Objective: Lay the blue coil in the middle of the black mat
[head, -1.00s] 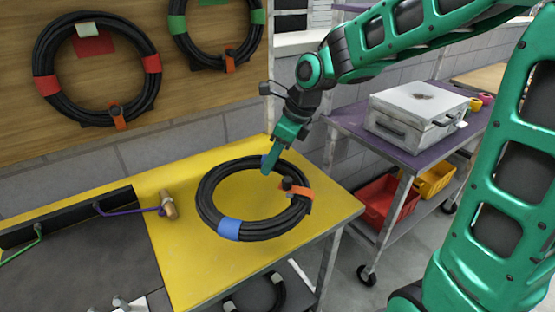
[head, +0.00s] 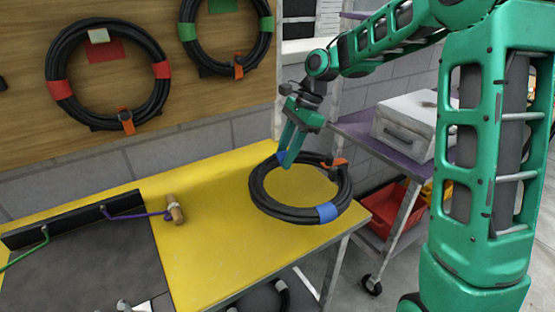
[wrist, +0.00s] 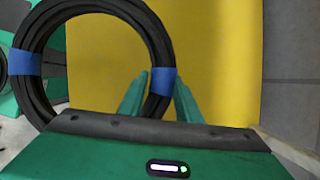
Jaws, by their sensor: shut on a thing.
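The blue coil is a black cable ring with blue tape bands and an orange strap (head: 327,211). It hangs at the right end of the yellow table, partly past its edge in the head view. My gripper (head: 285,164) is shut on the coil's far left rim at a blue band. In the wrist view the two green fingers (wrist: 161,92) stand on either side of that blue band, and the ring (wrist: 98,12) extends to the left. The black mat (head: 95,268) lies on the left part of the table, partly cut off by the frame.
A dark raised rail (head: 75,221) runs along the mat's back. Red-banded (head: 108,75) and green-banded (head: 226,32) coils hang on the wall board. A purple cart with a grey case (head: 405,122) stands right.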

